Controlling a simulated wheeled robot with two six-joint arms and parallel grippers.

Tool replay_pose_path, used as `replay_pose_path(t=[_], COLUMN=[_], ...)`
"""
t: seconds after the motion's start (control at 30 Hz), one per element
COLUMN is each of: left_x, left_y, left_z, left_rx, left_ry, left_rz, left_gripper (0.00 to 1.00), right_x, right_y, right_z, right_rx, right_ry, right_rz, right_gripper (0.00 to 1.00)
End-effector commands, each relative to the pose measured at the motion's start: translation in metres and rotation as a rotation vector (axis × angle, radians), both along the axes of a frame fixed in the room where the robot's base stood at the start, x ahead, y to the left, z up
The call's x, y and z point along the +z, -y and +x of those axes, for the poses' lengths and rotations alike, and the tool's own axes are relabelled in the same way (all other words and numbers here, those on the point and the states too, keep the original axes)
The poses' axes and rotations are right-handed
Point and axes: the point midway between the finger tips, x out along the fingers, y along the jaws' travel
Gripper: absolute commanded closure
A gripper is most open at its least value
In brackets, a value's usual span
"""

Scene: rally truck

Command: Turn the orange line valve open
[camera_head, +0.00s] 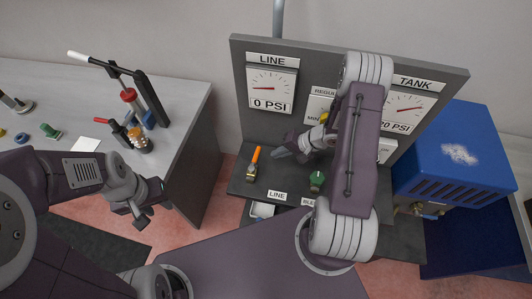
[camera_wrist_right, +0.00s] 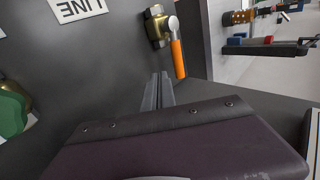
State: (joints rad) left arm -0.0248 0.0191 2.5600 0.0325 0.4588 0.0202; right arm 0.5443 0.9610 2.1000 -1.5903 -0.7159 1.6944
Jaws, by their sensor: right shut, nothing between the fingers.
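The line valve has a brass body and an orange lever (camera_head: 255,156). It stands on the panel's grey ledge behind the LINE label (camera_head: 277,196). In the right wrist view the orange lever (camera_wrist_right: 177,58) is just beyond the fingertips, a little to the right, with a visible gap. My right gripper (camera_head: 281,152) is shut and empty, to the right of the lever in the head view; its closed fingers (camera_wrist_right: 159,88) also show in the wrist view. My left gripper (camera_head: 143,212) hangs low beside the workbench, away from the valve; its finger opening is unclear.
A green-handled valve (camera_head: 316,180) stands right of the line valve. The LINE gauge (camera_head: 271,88) reads 0 PSI; the TANK gauge (camera_head: 407,108) is partly hidden by my right arm. A blue box unit (camera_head: 450,150) stands right. The workbench (camera_head: 185,100) at left holds tools.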

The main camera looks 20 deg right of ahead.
Motion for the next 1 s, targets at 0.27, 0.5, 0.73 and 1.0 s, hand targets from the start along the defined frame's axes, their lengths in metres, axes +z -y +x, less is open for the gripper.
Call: replay_pose_path(t=[0.27, 0.5, 0.73, 1.0], left_x=[0.010, 0.011, 0.013, 0.024], left_y=[0.000, 0.000, 0.000, 0.000], left_z=[0.000, 0.000, 0.000, 0.000], left_rx=[0.000, 0.000, 0.000, 0.000], left_ry=[0.000, 0.000, 0.000, 0.000], left_rz=[0.000, 0.000, 0.000, 0.000], left_gripper=[0.64, 0.64, 0.64, 0.64], right_x=[-0.013, -0.016, -0.015, -0.017], right_y=[-0.032, -0.038, -0.039, -0.048], right_z=[0.022, 0.026, 0.027, 0.037], right_rx=[0.004, 0.001, 0.001, 0.001], right_ry=[0.000, 0.000, 0.001, 0.001], right_rz=[-0.001, -0.001, 0.000, 0.000], right_gripper=[1.00, 1.00, 1.00, 1.00])
